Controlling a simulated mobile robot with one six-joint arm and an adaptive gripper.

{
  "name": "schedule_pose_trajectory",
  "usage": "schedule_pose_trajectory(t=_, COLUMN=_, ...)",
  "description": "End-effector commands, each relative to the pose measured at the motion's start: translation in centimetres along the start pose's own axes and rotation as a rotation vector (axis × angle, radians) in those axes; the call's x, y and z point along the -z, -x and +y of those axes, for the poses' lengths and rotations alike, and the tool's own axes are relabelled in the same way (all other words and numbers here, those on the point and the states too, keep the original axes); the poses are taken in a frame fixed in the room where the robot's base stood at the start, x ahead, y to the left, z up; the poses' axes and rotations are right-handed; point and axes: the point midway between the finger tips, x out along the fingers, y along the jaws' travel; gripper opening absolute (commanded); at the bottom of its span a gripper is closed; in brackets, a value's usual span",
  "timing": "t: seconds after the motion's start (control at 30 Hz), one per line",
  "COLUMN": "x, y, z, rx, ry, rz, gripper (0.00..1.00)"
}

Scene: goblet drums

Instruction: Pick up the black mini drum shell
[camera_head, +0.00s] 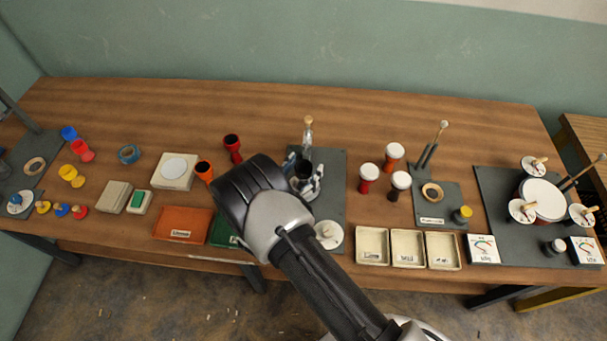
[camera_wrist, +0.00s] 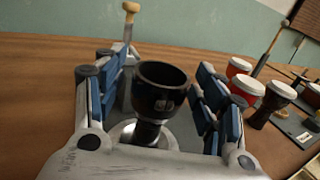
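The black mini drum shell (camera_wrist: 160,95) is a goblet shape with an open cup on top and a narrower stem. It stands upright on a round silver seat, between the two blue-padded fingers of my gripper (camera_wrist: 162,100). The fingers are open, with a gap visible on each side of the shell. In the head view the shell (camera_head: 302,169) shows partly between the fingers of my gripper (camera_head: 304,182), over a dark grey board (camera_head: 330,205). My arm hides part of the board.
A tool with a wooden knob (camera_head: 308,121) stands just behind the shell. Red and orange shells (camera_head: 232,144) are to the left; white-topped drums (camera_head: 368,174) are to the right. Orange (camera_head: 184,224) and cream trays (camera_head: 372,246) lie in front. The table's back strip is clear.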

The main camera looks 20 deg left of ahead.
Motion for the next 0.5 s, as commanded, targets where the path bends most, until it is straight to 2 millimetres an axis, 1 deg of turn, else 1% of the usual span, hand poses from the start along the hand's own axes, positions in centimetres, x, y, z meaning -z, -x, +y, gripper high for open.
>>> schedule_pose_trajectory(t=0.07, x=0.00, y=0.02, z=0.00, rx=0.000, ry=0.000, rz=0.000, gripper=0.56)
schedule_pose_trajectory(t=0.5, x=0.01, y=0.03, z=-0.01, rx=0.000, ry=0.000, rz=0.000, gripper=0.27)
